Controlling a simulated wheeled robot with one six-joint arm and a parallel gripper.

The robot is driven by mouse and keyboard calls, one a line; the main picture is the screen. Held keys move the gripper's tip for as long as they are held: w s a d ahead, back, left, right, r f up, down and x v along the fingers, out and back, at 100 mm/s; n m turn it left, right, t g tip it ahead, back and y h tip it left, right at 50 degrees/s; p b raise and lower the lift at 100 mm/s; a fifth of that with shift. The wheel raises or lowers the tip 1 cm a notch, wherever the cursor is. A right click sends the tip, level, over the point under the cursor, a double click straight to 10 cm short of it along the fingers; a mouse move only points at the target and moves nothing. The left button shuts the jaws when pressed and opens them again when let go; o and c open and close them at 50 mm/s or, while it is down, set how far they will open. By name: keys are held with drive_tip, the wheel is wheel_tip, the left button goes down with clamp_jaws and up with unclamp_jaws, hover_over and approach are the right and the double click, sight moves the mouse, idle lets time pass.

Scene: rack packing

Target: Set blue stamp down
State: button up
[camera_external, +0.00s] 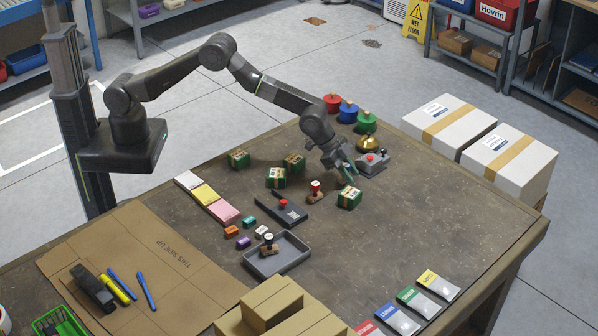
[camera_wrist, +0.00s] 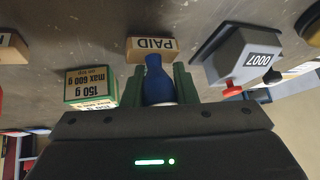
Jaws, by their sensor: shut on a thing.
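The blue stamp (camera_wrist: 154,78) has a blue handle and a wooden base reading "PAID" (camera_wrist: 153,45). My gripper (camera_wrist: 160,86) is shut on its handle, with one green finger on each side. In the external view my gripper (camera_external: 344,166) is low over the back right part of the table, just left of a grey numbering device (camera_external: 372,163). The stamp is mostly hidden there behind the fingers. I cannot tell whether its base touches the table. A red-topped stamp (camera_external: 315,191) stands to the left. Another stamp (camera_external: 269,243) stands in the grey tray (camera_external: 296,255).
The numbering device (camera_wrist: 244,62) and a green weight-marked box (camera_wrist: 91,87) flank the held stamp closely. More green boxes (camera_external: 275,178) stand left. Red, blue and green pots (camera_external: 348,112) and a brass bell (camera_external: 368,143) are behind. The table's right part (camera_external: 430,220) is clear.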

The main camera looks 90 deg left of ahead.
drive_tip(key=shift+f, duration=0.1)
drive_tip(key=shift+f, duration=0.2)
drive_tip(key=o, duration=1)
drive_tip(key=shift+r, duration=0.15)
drive_tip(key=shift+r, duration=0.25)
drive_tip(key=b+v, duration=0.1)
drive_tip(key=v, duration=1)
drive_tip(key=shift+s+a+r, duration=0.15)
drive_tip(key=shift+s+r, duration=0.1)
drive_tip(key=shift+s, duration=0.05)
